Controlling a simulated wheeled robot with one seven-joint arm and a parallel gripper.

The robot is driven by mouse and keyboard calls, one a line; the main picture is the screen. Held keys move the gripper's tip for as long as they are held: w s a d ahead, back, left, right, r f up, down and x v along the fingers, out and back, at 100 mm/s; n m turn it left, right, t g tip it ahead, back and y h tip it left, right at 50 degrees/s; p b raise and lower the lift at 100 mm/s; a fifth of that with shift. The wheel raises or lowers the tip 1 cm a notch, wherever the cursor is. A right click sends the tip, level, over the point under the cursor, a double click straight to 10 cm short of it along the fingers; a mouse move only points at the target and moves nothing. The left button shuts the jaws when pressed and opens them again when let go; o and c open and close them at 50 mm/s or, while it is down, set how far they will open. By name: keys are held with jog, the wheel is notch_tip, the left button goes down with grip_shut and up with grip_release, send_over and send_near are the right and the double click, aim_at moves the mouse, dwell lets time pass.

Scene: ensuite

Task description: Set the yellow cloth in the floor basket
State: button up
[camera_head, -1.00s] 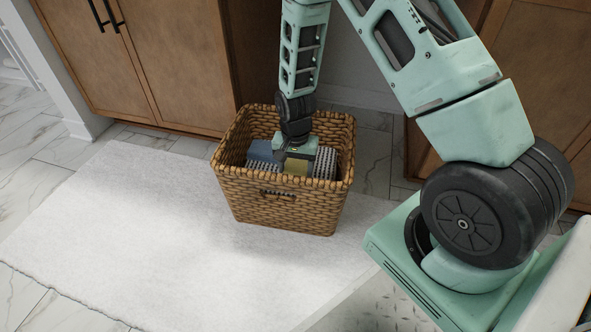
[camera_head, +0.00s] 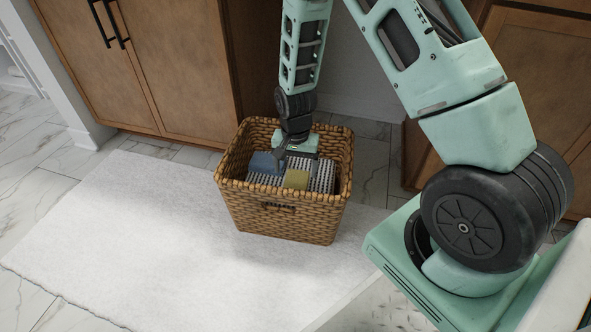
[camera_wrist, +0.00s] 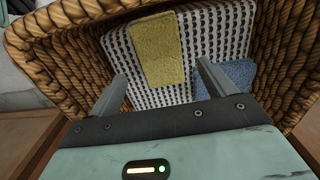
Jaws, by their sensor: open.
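The yellow cloth (camera_head: 297,179) lies inside the wicker floor basket (camera_head: 281,224), on top of a black-and-white patterned cloth (camera_head: 322,176). In the wrist view the yellow cloth (camera_wrist: 158,50) is flat, with its near end just beyond and between my fingers. My gripper (camera_wrist: 160,85) is open and empty, with its fingers apart and no cloth between the tips. In the head view my gripper (camera_head: 283,158) hangs over the basket's opening, and its fingertips are hard to make out there.
A blue cloth (camera_head: 265,163) also lies in the basket, beside the yellow one. The basket stands at the edge of a white rug (camera_head: 150,220). Wooden cabinets (camera_head: 180,70) stand close behind it. The rug to the left is clear.

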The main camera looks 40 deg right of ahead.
aim_at(295, 184)
notch_tip(295, 184, up, 6)
jog(key=p, duration=0.3)
jog(key=s+a+r+n+y, duration=0.1)
jog(key=s+a+r+n, duration=0.3)
jog(key=a+r, duration=0.35)
jog(key=s+a+r+n, duration=0.4)
jog(key=a+r, duration=0.2)
jog(key=a, duration=0.3)
jog(key=s+a+r+n, duration=0.2)
jog(key=s+r+n, duration=0.2)
jog(key=s, duration=0.4)
jog(key=s+a+r+n, duration=0.2)
jog(key=s+r+n, duration=0.2)
jog(key=s, duration=0.4)
jog(key=shift+a+n, duration=0.15)
jog(key=shift+n, duration=0.35)
jog(key=shift+w, duration=0.1)
notch_tip(295, 184, up, 46)
jog(key=p, duration=4.6)
jog(key=shift+r, duration=0.2)
